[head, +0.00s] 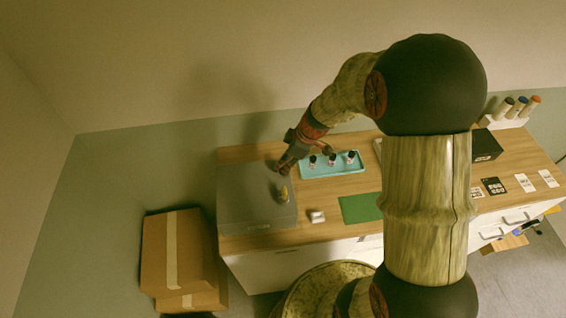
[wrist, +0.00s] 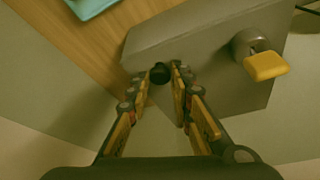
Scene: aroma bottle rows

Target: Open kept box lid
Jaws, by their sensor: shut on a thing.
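The kept box (head: 250,208) is grey and stands at the left end of the wooden desk. Its grey face fills the upper middle of the wrist view (wrist: 205,45). A yellow key (wrist: 266,66) sits in a round lock on that face; it also shows in the head view (head: 283,193). My gripper (head: 277,168) is at the box's far right part. In the wrist view its fingers (wrist: 164,70) are shut on a small dark knob (wrist: 160,73) at the lid, left of the key. The fingers partly hide the knob. I cannot tell whether the lid is raised.
A teal tray (head: 345,169) with several small bottles is right of the box. A small white item (head: 317,216) and a green mat (head: 359,208) lie in front of it. Cardboard boxes (head: 190,255) stand on the floor at left. A rack of bottles (head: 505,122) is far right.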

